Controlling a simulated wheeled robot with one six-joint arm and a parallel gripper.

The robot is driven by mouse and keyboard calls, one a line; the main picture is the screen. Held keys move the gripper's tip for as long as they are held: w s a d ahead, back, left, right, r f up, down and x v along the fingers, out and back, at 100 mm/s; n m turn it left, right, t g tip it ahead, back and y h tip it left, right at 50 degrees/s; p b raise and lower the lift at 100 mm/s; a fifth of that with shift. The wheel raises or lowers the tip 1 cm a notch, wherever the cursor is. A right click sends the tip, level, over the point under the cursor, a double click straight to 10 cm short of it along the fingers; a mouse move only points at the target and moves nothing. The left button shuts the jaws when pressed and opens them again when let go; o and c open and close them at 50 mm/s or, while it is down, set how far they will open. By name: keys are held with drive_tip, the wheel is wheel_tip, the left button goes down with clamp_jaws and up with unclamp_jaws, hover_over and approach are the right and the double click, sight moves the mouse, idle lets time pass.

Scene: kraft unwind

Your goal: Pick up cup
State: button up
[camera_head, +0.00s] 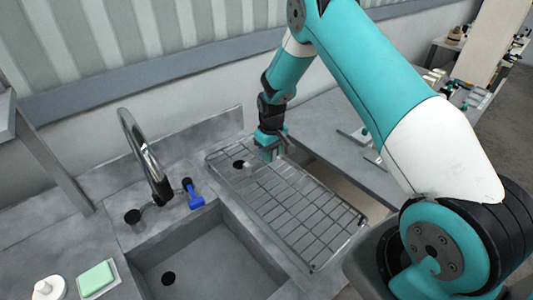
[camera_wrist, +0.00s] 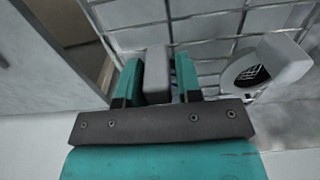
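My gripper (camera_head: 268,153) points down over the far end of the wire drying rack (camera_head: 300,214). In the wrist view its teal fingers (camera_wrist: 158,80) stand apart. A plain grey block-like shape (camera_wrist: 157,72) fills most of the space between them. I cannot tell whether the fingers press on it or what it is. A pale, round-mouthed object (camera_wrist: 287,58), perhaps the cup, shows right of the fingers in the wrist view, apart from them; rack-like lines show in its opening. In the head view, a dark round spot (camera_head: 239,164) lies left of the gripper.
The sink basin (camera_head: 205,262) lies left of the rack, with a curved chrome faucet (camera_head: 147,157) and a blue item (camera_head: 194,197) behind it. A green sponge (camera_head: 96,278) and a white dispenser (camera_head: 48,288) stand at lower left. The rack's near part is clear.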

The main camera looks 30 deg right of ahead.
clamp_jaws()
drive_tip(key=shift+r, duration=0.1)
